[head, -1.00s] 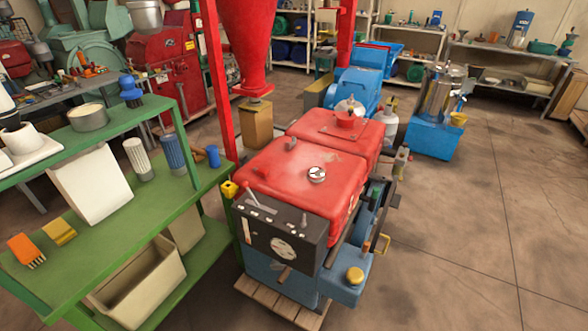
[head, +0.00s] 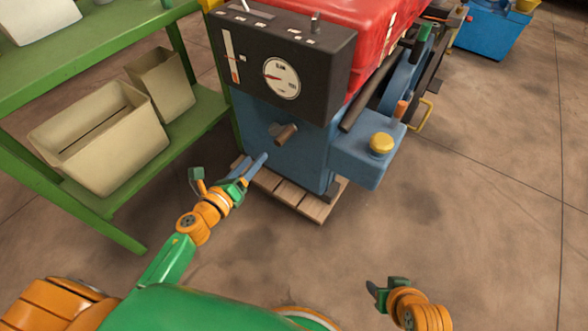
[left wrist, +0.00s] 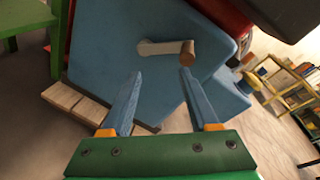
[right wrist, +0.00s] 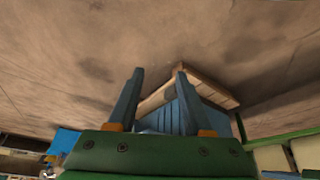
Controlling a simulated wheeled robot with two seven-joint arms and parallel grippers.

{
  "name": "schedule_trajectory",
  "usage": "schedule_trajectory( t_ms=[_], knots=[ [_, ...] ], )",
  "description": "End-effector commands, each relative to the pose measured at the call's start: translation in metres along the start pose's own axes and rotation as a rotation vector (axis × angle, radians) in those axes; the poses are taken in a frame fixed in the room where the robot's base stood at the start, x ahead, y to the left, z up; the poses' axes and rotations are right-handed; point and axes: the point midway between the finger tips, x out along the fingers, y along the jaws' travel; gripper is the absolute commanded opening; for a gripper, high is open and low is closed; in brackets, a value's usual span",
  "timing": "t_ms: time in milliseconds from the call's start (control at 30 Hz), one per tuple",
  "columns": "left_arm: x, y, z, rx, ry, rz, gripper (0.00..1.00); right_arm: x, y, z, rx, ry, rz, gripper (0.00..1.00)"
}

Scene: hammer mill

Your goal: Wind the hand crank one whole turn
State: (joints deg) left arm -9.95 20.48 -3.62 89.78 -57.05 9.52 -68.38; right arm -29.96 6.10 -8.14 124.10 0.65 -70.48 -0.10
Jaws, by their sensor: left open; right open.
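The hand crank (head: 286,133) sits on the blue front of the red and blue machine, below the black gauge panel. It has a short grey arm and a brown cylindrical handle. In the left wrist view the crank arm (left wrist: 158,47) lies nearly level, with the brown handle (left wrist: 187,52) at its right end. My left gripper (head: 258,166) is open and empty, a little below and left of the crank in the head view. Its fingers point toward the crank and appear apart from it. My right gripper (head: 384,290) is open and empty over the floor; it also shows in the right wrist view (right wrist: 158,85).
A green shelf (head: 190,110) with beige bins (head: 100,135) stands at the left. A blue box with a yellow knob (head: 381,143) juts out right of the crank. A wooden pallet (head: 295,194) lies under the machine.

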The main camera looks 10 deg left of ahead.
Motion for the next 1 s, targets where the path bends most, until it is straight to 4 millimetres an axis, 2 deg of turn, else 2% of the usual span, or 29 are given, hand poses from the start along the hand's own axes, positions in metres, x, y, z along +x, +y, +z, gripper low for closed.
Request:
schedule_trajectory(
  t_ms=[33,100,233,400,533,633,767,967,1000],
  knots=[
    [0.01,0.008,-0.019,0.163,-0.031,-0.064,0.61,0.026,0.0,0.009,0.001,0.027,0.001,0.5],
    [0.013,-0.006,-0.013,0.356,-0.067,-0.128,0.61,0.019,0.0,0.007,0.001,0.047,0.002,0.5],
    [0.014,-0.023,-0.004,0.53,-0.104,-0.177,0.61,0.006,0.001,0.004,0.001,0.063,0.003,0.5],
    [0.038,-0.033,0.004,0.545,-0.108,-0.179,0.61,-0.001,0.001,0.006,0.002,0.041,0.003,0.5],
    [0.061,-0.037,0.005,0.541,-0.107,-0.179,0.61,0.0,0.0,-0.002,0.001,0.078,0.003,0.5],
    [0.073,-0.039,0.004,0.538,-0.106,-0.178,0.61,0.0,0.0,-0.015,-0.003,0.142,0.003,0.5],
    [0.081,-0.04,0.004,0.537,-0.104,-0.177,0.61,0.0,-0.001,-0.023,-0.005,0.178,0.002,0.5],
    [0.081,-0.04,0.004,0.536,-0.103,-0.176,0.61,-0.001,-0.001,-0.024,-0.005,0.182,0.002,0.5],
    [0.081,-0.04,0.004,0.536,-0.103,-0.176,0.55,-0.001,-0.001,-0.024,-0.005,0.181,0.002,0.5]
  ],
)
